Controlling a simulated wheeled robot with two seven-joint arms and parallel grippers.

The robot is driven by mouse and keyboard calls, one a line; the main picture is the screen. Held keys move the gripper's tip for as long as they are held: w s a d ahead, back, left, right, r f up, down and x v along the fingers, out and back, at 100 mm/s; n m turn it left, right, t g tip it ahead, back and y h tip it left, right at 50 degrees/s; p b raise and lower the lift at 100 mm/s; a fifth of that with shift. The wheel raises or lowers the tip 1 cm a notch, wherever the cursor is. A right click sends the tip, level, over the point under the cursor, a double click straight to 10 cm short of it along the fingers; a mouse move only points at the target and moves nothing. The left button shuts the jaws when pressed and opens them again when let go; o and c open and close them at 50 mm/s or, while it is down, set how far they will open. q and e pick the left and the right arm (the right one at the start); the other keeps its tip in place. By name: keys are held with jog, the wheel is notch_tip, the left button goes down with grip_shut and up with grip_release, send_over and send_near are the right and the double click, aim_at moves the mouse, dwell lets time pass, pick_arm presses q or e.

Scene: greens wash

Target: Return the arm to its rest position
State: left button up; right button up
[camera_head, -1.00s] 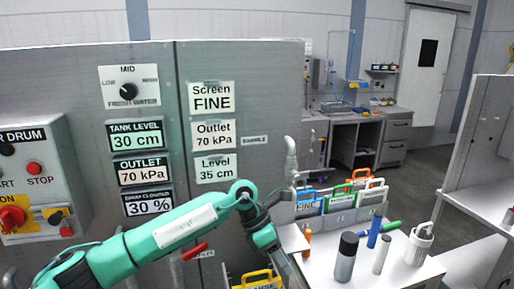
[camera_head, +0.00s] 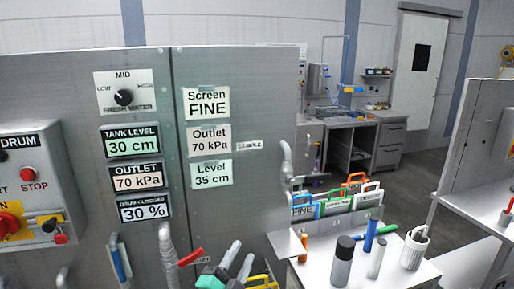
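My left gripper (camera_head: 240,254) is at the bottom edge of the view, left of the work table. Its two pale grey fingers point up and to the right, with a gap between them and nothing seen in it. Only a small teal part of my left arm (camera_head: 212,279) shows below the fingers; the rest is out of view. My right gripper and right arm are not in view.
The control panel (camera_head: 240,110) fills the left. A red-handled valve (camera_head: 190,257) and a yellow handle (camera_head: 262,282) are near the gripper. The table (camera_head: 315,270) holds a black-capped bottle (camera_head: 342,262), tubes, a white container (camera_head: 414,250) and coloured-handled screens (camera_head: 335,206).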

pick_arm(q)
jog(key=s+a+f+n+g+y, duration=0.35)
jog(key=a+f+n, duration=0.2)
jog(key=f, duration=0.25)
jog(key=s+a+f+n+g+y, duration=0.3)
jog(key=s+a+f+n+y, duration=0.15)
jog(key=a+f, duration=0.3)
jog(key=s+a+f+n+g, duration=0.25)
jog(key=s+f+g, duration=0.25)
jog(key=s, duration=0.6)
jog(key=s+a+f+n+g, duration=0.1)
jog(key=s+a+f+g, duration=0.35)
jog(key=s, duration=0.65)
notch_tip(320, 180, down, 34)
jog(key=s+d+g, duration=0.1)
jog(key=s, duration=0.1)
jog(key=s+a+f+g, duration=0.1)
jog(key=s+a+f, duration=0.2)
jog(key=s+f, duration=1.4)
jog(key=shift+s+a+f+g+y, duration=0.2)
jog(key=shift+s+f+g+y, duration=0.15)
jog(key=shift+s, duration=0.35)
